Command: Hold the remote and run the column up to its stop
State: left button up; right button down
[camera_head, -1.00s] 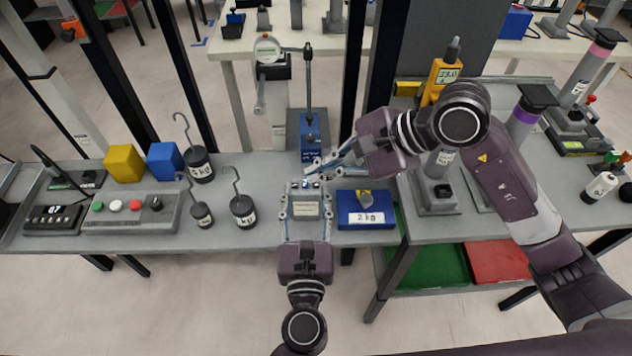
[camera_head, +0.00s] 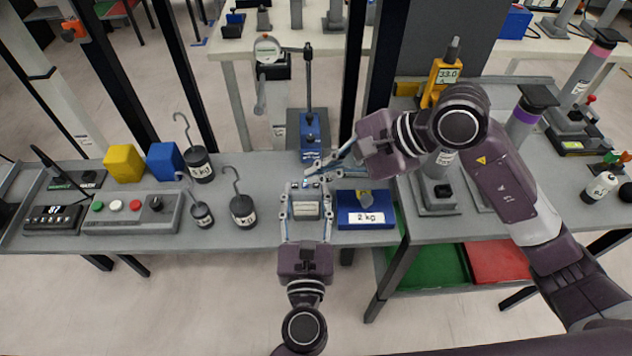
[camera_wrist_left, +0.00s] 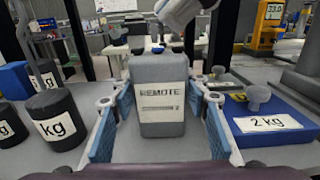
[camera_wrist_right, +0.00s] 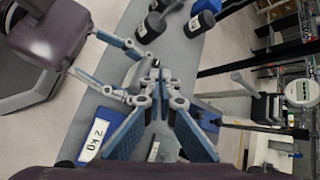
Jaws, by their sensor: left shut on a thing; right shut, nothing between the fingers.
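The grey remote (camera_head: 306,210), a box with REMOTE on its front, stands upright between the fingers of my left gripper (camera_head: 306,207). It fills the middle of the left wrist view (camera_wrist_left: 160,100), a blue pad on each side and small blue buttons on top. My left gripper is shut on it. My right gripper (camera_head: 312,168) is shut and empty, its fingertips at the remote's top edge; I cannot tell whether they touch a button. Behind stands a blue block (camera_head: 312,130) with a dark upright rod. A yellow display unit (camera_head: 440,80) stands at right. Which post is the column is unclear.
A blue 2 kg box (camera_head: 366,212) sits just right of the remote. Hooked weights (camera_head: 242,210), yellow and blue cubes (camera_head: 124,163) and a button panel (camera_head: 132,212) lie at left. My right arm reaches across the right-hand bench.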

dwell(0.5)
jog(key=shift+f, duration=0.4)
jog(key=shift+f, duration=0.3)
dwell(0.5)
jog(key=shift+r, duration=0.1)
dwell(2.8)
jog(key=shift+r, duration=0.65)
jog(key=shift+r, duration=2.5)
pick_arm(q)
jog(key=o, duration=1.3)
